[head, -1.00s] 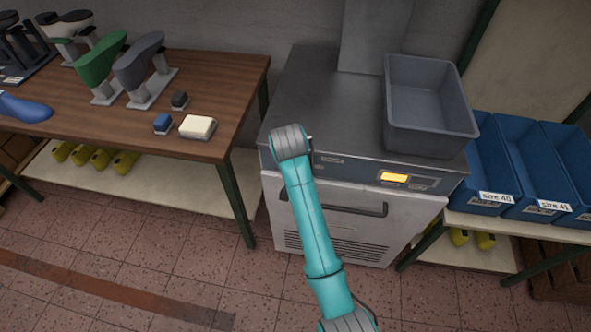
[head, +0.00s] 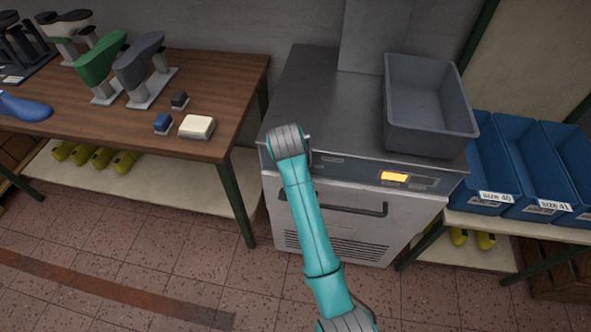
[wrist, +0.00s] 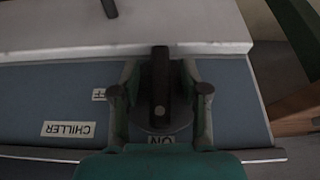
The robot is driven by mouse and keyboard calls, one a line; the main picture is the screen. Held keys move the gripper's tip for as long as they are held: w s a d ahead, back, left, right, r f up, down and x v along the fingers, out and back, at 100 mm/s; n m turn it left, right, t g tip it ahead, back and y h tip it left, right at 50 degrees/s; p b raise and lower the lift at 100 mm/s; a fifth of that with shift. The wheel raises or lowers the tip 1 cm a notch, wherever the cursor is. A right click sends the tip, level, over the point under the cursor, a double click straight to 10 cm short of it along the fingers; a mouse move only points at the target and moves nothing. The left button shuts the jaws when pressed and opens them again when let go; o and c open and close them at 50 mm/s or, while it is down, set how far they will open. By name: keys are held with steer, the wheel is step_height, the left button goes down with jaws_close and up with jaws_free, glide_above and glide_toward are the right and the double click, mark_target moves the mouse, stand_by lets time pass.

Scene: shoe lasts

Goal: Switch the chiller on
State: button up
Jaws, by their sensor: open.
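The chiller (head: 335,90) is a grey steel cabinet with a white front and a lit orange display (head: 394,176) at its right. In the wrist view its blue-grey panel shows upside down, with a CHILLER label (wrist: 68,129), a partly hidden OFF label (wrist: 98,95) and an ON label (wrist: 161,140). A dark rotary knob (wrist: 160,75) stands on the panel, its bar running up and down the picture, in line with ON. My gripper (wrist: 160,92) is open, one finger on each side of the knob; contact cannot be told. The head view hides knob and fingers behind my arm.
A grey bin (head: 430,110) stands on the chiller's right side. A wooden table (head: 60,105) with shoe lasts and small blocks is at left. Blue size-marked bins (head: 490,175) stand on a shelf at right. The tiled floor (head: 150,260) in front is clear.

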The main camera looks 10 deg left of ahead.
steer(key=v, duration=1.2)
steer(key=shift+d+f, duration=0.1)
steer(key=shift+f, duration=0.05)
